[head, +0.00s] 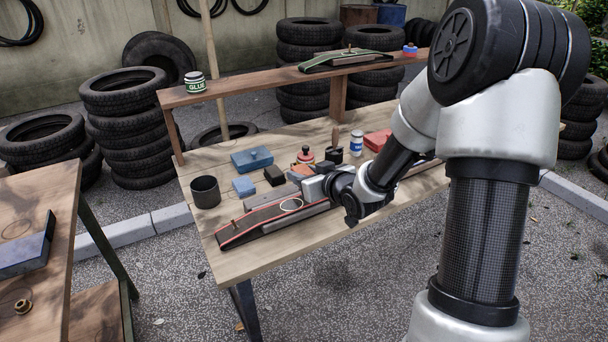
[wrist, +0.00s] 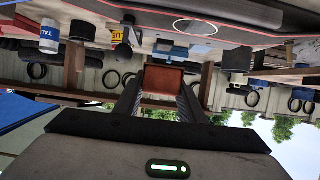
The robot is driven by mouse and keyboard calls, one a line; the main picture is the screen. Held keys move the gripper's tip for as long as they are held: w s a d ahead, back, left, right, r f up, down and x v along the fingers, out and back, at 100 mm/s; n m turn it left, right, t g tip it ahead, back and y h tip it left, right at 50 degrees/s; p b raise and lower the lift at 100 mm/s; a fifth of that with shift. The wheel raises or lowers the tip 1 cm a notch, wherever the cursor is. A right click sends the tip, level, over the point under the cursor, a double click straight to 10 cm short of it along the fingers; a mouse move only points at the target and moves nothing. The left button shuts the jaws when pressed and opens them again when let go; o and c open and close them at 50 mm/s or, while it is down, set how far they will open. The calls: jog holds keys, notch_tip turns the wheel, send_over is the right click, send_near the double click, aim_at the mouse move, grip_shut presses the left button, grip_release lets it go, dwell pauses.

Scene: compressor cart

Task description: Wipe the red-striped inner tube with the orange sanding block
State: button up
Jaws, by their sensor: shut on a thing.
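The red-striped inner tube (head: 258,224) lies flat and dark along the front of the workbench, with red edge lines and a white ring mark (head: 291,204) on it. In the wrist view the tube (wrist: 240,28) crosses the top of the upside-down picture, and its ring mark shows there too. My gripper (wrist: 165,85) is shut on the orange sanding block (wrist: 165,80), which looks reddish-brown between the fingers. In the head view my gripper is beside the ringed part of the tube; I cannot make out the block there or tell whether it touches the tube.
A raised shelf (head: 240,88) holds a green-striped tube (head: 345,57) and a glue can (head: 195,83).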

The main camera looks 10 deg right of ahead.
notch_tip(320, 180, up, 3)
jog(key=p, duration=0.2)
jog(key=shift+p, duration=0.3)
jog(key=shift+a+f, duration=0.1)
jog(key=shift+a, duration=0.05)
dwell(0.3)
